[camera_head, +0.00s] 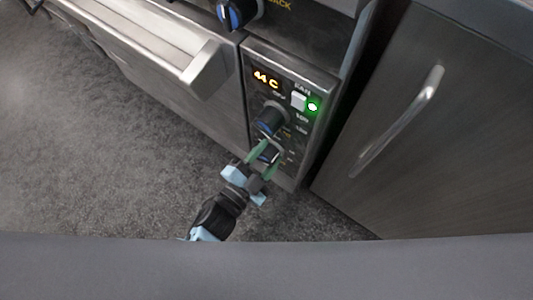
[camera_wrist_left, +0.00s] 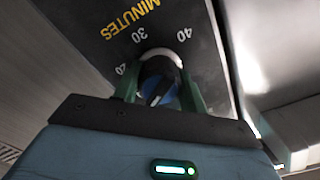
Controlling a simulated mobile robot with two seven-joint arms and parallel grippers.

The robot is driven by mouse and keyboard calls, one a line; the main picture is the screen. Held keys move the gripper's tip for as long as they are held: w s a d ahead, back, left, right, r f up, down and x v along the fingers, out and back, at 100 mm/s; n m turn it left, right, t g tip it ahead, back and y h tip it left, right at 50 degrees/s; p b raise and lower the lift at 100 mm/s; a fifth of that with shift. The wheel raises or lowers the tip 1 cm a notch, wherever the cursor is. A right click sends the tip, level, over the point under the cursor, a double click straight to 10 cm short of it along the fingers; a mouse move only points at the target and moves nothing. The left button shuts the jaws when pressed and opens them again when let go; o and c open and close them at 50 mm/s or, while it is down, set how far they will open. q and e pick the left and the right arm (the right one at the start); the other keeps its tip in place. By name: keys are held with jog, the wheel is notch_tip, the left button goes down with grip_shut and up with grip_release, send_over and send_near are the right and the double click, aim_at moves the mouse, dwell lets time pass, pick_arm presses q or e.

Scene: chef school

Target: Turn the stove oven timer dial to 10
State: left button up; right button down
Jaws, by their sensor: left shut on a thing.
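The oven timer dial (camera_head: 269,152) is the lower dial on the stove's narrow control panel. In the left wrist view the dial (camera_wrist_left: 158,82) is black and blue with a pale rim. The printed numbers 20, 30 and 40 and the word MINUTES show around it. My left gripper (camera_head: 264,160) is shut on the timer dial, with one green finger on each side. The fingers hide part of the dial, and I cannot read its exact setting. My right gripper is not in view.
Another black and blue dial (camera_head: 270,118) sits just above the timer dial. A white switch (camera_head: 298,101), a green light (camera_head: 313,106) and an orange display (camera_head: 266,79) are higher up. A cabinet door handle (camera_head: 405,115) is to the right. Grey floor (camera_head: 150,170) is open at left.

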aim_at(262, 162)
pick_arm(q)
jog(key=shift+m, duration=0.3)
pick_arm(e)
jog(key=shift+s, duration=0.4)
pick_arm(q)
jog(key=o, duration=0.8)
jog(key=shift+o, duration=0.8)
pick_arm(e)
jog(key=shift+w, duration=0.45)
pick_arm(q)
jog(key=p+v, duration=0.1)
jog(key=v, duration=0.5)
jog(key=shift+s+a, duration=0.15)
jog(key=shift+s, duration=0.05)
jog(key=shift+s+a+p, duration=0.35)
jog(key=shift+s+a, duration=0.05)
jog(key=shift+s, duration=0.15)
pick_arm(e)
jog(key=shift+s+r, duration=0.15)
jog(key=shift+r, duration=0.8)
